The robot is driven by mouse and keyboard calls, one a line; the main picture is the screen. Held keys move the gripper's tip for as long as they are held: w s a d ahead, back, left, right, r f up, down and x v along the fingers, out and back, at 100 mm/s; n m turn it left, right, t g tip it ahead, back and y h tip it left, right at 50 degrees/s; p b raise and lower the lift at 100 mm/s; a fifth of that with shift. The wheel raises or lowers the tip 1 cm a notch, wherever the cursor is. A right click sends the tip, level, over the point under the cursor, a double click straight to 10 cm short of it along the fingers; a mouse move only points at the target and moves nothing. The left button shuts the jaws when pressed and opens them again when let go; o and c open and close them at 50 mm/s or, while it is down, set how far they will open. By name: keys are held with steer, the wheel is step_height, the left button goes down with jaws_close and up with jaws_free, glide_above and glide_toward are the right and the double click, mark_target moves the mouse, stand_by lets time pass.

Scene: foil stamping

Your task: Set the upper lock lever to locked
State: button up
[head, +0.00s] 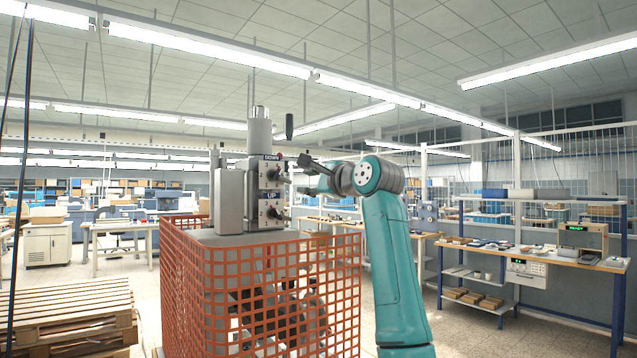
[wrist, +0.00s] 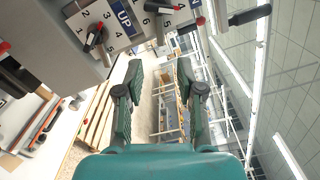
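The grey stamping machine (head: 229,205) stands left of centre in the head view. Its upper panel, marked DOWN (head: 272,157), carries a dark knob or lever (head: 274,174). Its lower panel, marked UP (head: 271,194), carries another (head: 273,213). The wrist view shows the UP panel (wrist: 122,18) with numbered dials and a black lever with a red tip (wrist: 95,37). A second black, red-tipped lever (wrist: 166,8) shows at the top edge. I cannot tell which is the upper lock lever or its setting. My gripper (head: 306,175) is right of the panels; its fingers (wrist: 158,66) are apart and empty.
An orange mesh guard (head: 265,290) surrounds the machine's lower front. A black handle (head: 289,126) stands above the panels and also shows in the wrist view (wrist: 249,15). Wooden pallets (head: 75,310) lie at left; a workbench (head: 530,260) stands at right.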

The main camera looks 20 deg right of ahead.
steer(key=shift+v, duration=2.05)
